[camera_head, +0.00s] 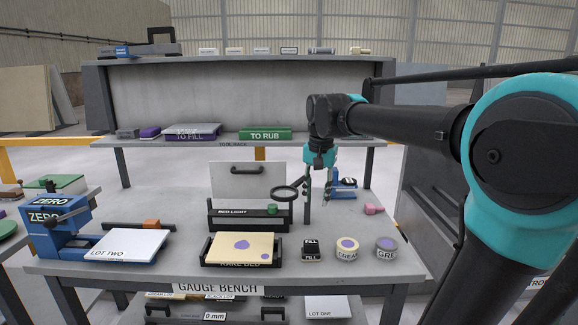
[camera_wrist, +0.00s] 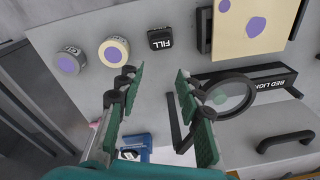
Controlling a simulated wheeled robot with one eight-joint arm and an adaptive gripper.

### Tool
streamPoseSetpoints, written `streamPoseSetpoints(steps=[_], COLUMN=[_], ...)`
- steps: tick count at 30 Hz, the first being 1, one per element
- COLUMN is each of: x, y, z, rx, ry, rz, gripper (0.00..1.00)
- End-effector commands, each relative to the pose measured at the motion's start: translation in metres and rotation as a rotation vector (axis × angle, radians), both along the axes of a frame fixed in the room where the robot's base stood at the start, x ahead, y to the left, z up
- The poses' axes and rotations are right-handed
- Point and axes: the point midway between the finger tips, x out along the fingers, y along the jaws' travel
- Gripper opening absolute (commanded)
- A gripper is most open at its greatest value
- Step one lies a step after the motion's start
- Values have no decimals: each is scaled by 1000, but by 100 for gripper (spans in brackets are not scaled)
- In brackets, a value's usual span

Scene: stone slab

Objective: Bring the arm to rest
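My arm reaches in from the right of the head view and bends down over the gauge bench (camera_head: 340,270). My gripper (camera_head: 318,193) hangs above the bench, pointing down, behind the FILL block. In the wrist view my gripper (camera_wrist: 158,78) has its two green-padded fingers spread apart.
The black FILL block (camera_head: 311,250), CREAM tin (camera_head: 347,249) and GREY tin (camera_head: 386,249) stand at the bench's front right. A cream slab (camera_head: 240,249) lies in its bed to their left.

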Motion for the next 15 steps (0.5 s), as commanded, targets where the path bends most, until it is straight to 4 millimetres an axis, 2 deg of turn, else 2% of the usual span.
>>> streamPoseSetpoints(steps=[5, 8, 12, 15], x=[-22, -45, -86, -115], y=[-34, -57, -84, -98], z=[-73, -123, -185, -220], rx=[-6, -19, -49, -73], ry=[-67, -116, -183, -222], rz=[85, 151, 240, 294], gripper=[36, 36, 36, 36])
